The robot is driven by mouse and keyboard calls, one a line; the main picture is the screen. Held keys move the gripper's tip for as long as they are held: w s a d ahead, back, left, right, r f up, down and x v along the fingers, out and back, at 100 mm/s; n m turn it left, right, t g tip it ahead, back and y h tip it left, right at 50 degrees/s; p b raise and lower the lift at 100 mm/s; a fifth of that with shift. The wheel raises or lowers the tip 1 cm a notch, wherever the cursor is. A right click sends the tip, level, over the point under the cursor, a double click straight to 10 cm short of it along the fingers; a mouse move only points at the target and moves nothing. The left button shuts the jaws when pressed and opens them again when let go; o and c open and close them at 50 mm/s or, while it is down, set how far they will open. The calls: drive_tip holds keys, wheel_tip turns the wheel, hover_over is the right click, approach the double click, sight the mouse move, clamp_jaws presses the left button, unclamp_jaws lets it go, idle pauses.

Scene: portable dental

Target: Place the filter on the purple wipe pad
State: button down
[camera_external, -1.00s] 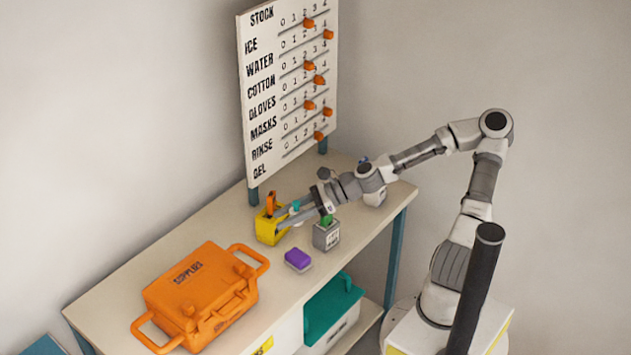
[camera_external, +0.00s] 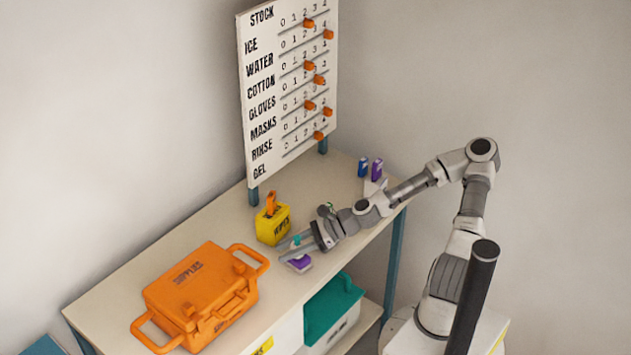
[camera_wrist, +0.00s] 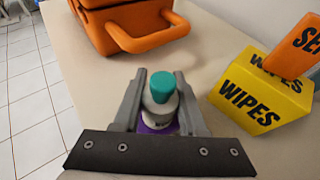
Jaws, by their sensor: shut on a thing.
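The filter (camera_wrist: 160,97), a white-grey body with a teal cap (camera_external: 296,241), is between the fingers of my gripper (camera_wrist: 158,100). My gripper (camera_external: 287,250) is shut on it. The purple wipe pad (camera_external: 299,263) lies on the table by the fingertips. In the wrist view a strip of the purple pad (camera_wrist: 156,129) shows just below the filter between the fingers. The filter's underside is hidden, so I cannot tell whether it touches the pad.
The yellow wipes box (camera_external: 272,225) with an orange piece stands behind and left of my gripper. An orange supplies case (camera_external: 200,290) is at the table's front left. A blue and a purple item (camera_external: 376,170) stand at the back right. The tabletop between case and pad is clear.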

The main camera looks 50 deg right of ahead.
drive_tip(key=c, duration=0.7)
unclamp_jaws()
drive_tip(key=shift+f, duration=0.1)
drive_tip(key=shift+c, duration=0.2)
drive_tip(key=shift+r, duration=0.25)
drive_tip(key=p+v, duration=0.4)
drive_tip(key=v, duration=0.8)
